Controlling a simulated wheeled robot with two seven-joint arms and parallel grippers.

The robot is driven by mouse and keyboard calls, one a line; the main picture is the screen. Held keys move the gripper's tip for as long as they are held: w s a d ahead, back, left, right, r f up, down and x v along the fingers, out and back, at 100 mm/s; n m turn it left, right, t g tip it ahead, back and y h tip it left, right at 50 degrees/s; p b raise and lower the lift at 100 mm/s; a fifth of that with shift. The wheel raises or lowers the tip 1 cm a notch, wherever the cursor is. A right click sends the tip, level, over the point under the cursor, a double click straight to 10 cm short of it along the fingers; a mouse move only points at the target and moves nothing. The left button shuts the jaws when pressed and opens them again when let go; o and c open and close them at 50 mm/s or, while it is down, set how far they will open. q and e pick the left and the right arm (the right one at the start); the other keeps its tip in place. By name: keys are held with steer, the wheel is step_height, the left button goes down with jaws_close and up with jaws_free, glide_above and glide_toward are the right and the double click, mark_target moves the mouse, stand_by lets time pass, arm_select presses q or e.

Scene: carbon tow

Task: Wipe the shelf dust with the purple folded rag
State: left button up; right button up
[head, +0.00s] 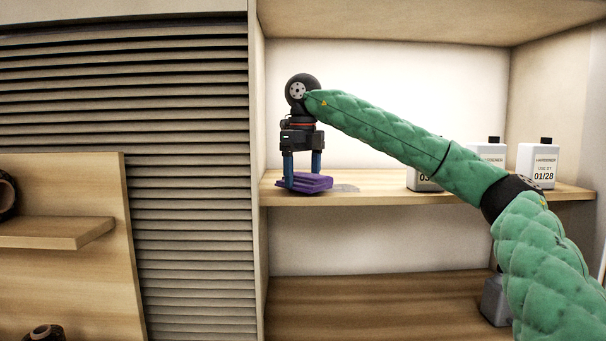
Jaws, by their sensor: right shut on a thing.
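The purple folded rag (306,183) is at the left end of the wooden shelf (375,193), at its front part. My right gripper (302,178) points down and is shut on the rag, one blue finger on either side of what it grips. The rag appears to be at the shelf surface, though I cannot tell if it presses on it. A greyish dust patch (345,188) lies on the shelf just right of the rag; any dust under the rag is hidden. My left gripper is not in view.
White hardener bottles with black caps stand on the shelf's right part, one at the far right (537,165), others partly behind my right arm. The cabinet's side wall (258,120) is close left of the rag. A grey container (495,300) stands on the lower shelf.

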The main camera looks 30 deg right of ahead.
steer(key=shift+f, duration=0.2)
steer(key=shift+f, duration=0.15)
steer(key=shift+f, duration=0.25)
steer(key=o, duration=0.7)
steer(key=shift+c, duration=0.2)
steer(key=shift+r+p, duration=0.3)
steer(key=shift+r, duration=0.1)
